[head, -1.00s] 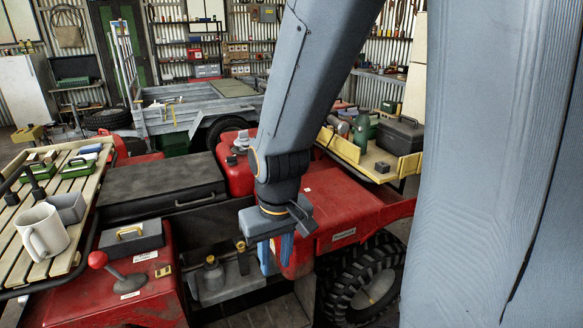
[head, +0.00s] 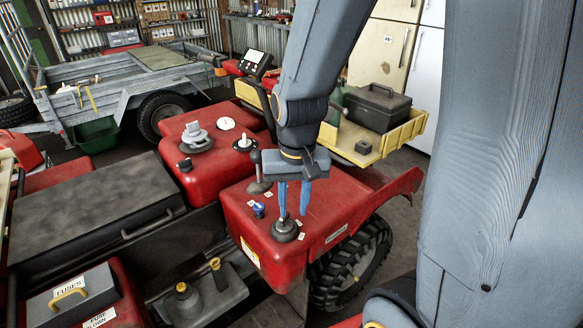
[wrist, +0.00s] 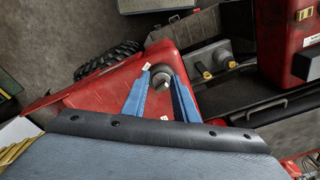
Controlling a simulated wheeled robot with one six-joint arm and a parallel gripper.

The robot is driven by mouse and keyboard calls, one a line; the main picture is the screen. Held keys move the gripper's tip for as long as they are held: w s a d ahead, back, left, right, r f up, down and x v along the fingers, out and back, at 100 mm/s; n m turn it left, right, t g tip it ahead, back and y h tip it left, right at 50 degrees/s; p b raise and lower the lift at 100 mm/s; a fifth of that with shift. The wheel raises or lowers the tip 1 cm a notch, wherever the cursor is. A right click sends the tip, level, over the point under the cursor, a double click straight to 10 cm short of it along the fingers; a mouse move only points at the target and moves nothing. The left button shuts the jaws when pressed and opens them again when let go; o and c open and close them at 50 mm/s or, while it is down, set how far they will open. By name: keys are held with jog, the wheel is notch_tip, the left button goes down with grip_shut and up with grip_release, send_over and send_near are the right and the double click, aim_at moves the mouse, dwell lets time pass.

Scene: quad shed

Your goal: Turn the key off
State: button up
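A dark round switch (head: 285,230) stands on the red fender (head: 320,208) of the quad, near its front corner. A small upright part on it looks like the key; its turned position is too small to read. My gripper (head: 293,214) points down just over this switch, its two blue fingers apart. In the wrist view the round switch (wrist: 160,80) shows between the open fingertips. I cannot tell whether either finger touches it. Nothing is held.
A small blue knob (head: 258,210) is left of the switch, and a black-knobbed lever (head: 258,172) stands behind. A black toolbox (head: 376,108) sits on a yellow tray at right. A large tyre (head: 350,265) is below the fender. A black seat (head: 95,210) lies left.

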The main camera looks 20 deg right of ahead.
jog(key=w+r+m+p, duration=0.2)
jog(key=w+m+p, duration=0.3)
jog(key=w+m, duration=0.15)
jog(key=m+g+b, duration=0.1)
jog(key=b, duration=0.5)
send_over(285, 222)
jog(key=f, duration=0.5)
jog(key=w+f, duration=0.1)
jog(key=f, duration=0.2)
jog(key=shift+d+f, duration=0.1)
jog(key=shift+f, duration=0.05)
jog(key=shift+f+b, duration=0.85)
jog(key=shift+f, duration=0.75)
grip_shut()
